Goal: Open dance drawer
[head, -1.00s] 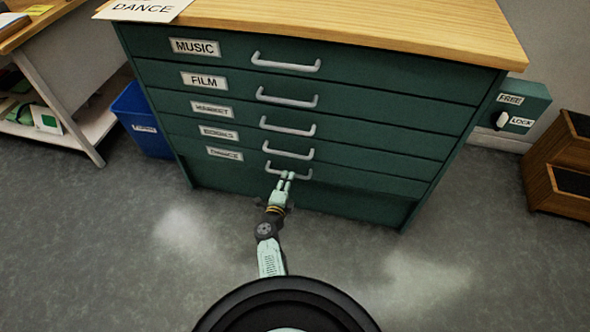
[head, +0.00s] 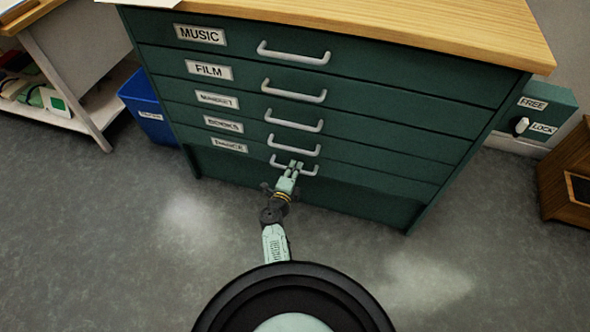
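A green cabinet (head: 380,205) has several stacked drawers with white labels and grey bar handles. The dance drawer (head: 250,162) is the lowest labelled one, and its front looks flush with the others. Its handle (head: 310,172) is a grey bar. My gripper (head: 295,165) is at the left-middle part of this handle, with its fingertips overlapping the bar. The fingers are small in view, and I cannot tell whether they are closed around the bar.
A wooden top (head: 400,25) covers the cabinet. A blue bin (head: 145,105) stands to its left, beside a white shelf (head: 85,110). A green box with a FREE/LOCK switch (head: 522,126) is at the right, near a wooden unit (head: 560,185). The grey floor in front is clear.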

